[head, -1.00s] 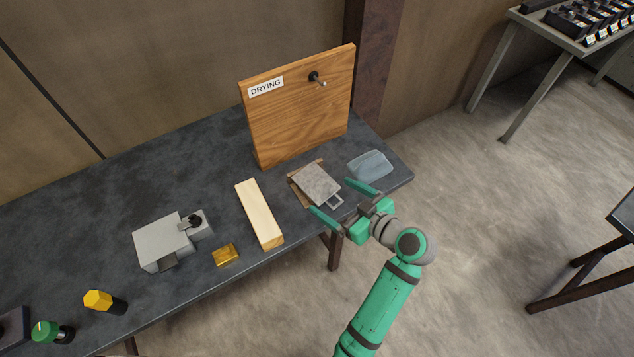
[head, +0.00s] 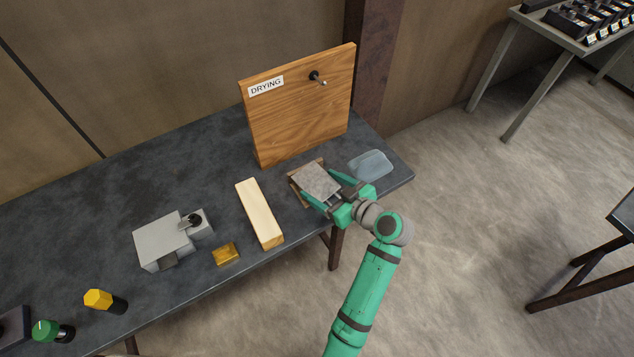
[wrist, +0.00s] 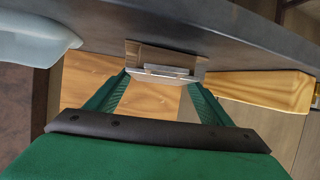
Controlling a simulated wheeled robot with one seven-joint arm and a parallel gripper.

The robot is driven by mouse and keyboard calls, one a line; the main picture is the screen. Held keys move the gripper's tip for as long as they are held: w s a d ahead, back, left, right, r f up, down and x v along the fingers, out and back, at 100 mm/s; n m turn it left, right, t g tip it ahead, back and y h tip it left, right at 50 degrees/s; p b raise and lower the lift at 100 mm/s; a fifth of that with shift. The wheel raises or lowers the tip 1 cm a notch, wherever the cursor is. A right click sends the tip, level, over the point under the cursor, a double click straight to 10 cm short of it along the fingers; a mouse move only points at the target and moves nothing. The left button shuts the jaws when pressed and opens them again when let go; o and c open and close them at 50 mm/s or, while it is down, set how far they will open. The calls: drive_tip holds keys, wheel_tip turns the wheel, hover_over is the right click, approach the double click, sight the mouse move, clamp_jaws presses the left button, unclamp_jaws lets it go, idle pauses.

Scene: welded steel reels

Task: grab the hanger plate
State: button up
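The hanger plate (head: 317,180) is a grey, roughly square plate with a small loop at its near edge. It lies on a brown wooden piece (head: 294,184) near the table's front right edge. My gripper (head: 319,185) is open, with one green finger on each side of the plate. In the wrist view, the plate (wrist: 168,71) shows edge-on between the fingertips (wrist: 160,80). I cannot tell whether either finger touches it. The loop is partly hidden by my gripper in the head view.
An upright wooden board (head: 300,110) labelled DRYING, with a peg (head: 317,77), stands behind the plate. A translucent blue dish (head: 371,164) lies to the right. A pale wooden bar (head: 260,214), brass block (head: 226,254) and grey box (head: 165,243) lie left on the dark table (head: 120,190).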

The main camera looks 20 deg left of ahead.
drive_tip(key=c, duration=0.7)
drive_tip(key=shift+c, duration=0.2)
drive_tip(key=shift+r, duration=0.1)
